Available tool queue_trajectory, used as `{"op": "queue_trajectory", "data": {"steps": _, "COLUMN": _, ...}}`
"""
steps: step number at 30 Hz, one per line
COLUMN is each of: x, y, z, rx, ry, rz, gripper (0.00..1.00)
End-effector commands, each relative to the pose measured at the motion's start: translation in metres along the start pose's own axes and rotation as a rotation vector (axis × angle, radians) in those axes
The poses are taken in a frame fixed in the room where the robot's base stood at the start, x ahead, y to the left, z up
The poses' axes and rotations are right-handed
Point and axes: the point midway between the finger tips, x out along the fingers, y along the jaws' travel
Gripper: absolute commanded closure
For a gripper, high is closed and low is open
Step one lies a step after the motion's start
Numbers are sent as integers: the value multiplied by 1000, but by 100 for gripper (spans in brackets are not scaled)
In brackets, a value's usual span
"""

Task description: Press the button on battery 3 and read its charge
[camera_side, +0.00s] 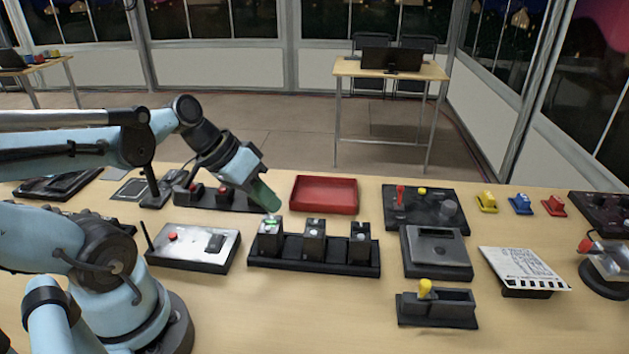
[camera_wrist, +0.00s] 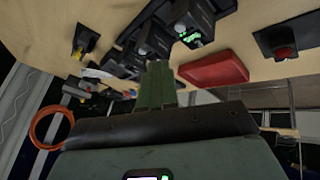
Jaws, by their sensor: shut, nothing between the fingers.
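A black tray (camera_side: 315,265) in the side view holds three dark upright batteries in a row: a left one (camera_side: 270,245), a middle one (camera_side: 314,247) and a right one (camera_side: 360,248). The left battery shows a lit green display on top; the other two show no green light. I cannot read any numbers on them. My gripper (camera_side: 271,207) is shut and empty, tilted down, its tips just above the left battery; I cannot tell whether they touch it. In the wrist view the green fingers (camera_wrist: 157,68) are together, and the lit battery (camera_wrist: 192,22) is up and right of them.
A red tray (camera_side: 324,195) lies behind the batteries. A silver box with an antenna (camera_side: 195,246) is left of them. A dark dock (camera_side: 436,252) and a holder with a yellow lever (camera_side: 437,307) are to the right. The table front is clear.

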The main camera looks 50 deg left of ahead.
Motion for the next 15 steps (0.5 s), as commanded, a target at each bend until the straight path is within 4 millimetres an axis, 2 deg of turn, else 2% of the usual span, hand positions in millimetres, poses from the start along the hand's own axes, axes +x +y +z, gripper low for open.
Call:
{"op": "queue_trajectory", "data": {"steps": 6, "x": 10, "y": 19, "z": -10, "rx": 146, "ry": 34, "rz": -161, "gripper": 100}}
{"op": "queue_trajectory", "data": {"steps": 15, "x": 10, "y": 35, "z": -24, "rx": 236, "ry": 108, "rz": -227, "gripper": 100}}
